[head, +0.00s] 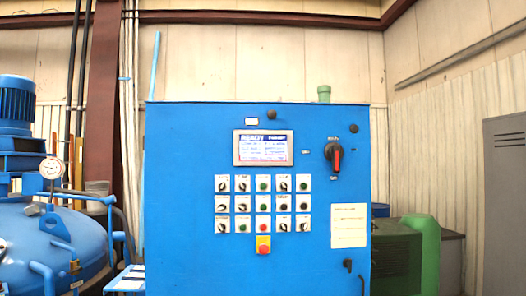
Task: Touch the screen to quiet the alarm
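The screen (263,147) is a small rectangular display in a light frame, set in the upper middle of a blue control cabinet (190,270). It is lit, with a dark blue header and lines of text too small to read fully. Neither of my grippers shows in the head view, and nothing covers the screen.
Rows of knobs and buttons (263,205) lie below the screen, with a red emergency button (263,244) under them. A red-black rotary switch (334,156) is at right.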

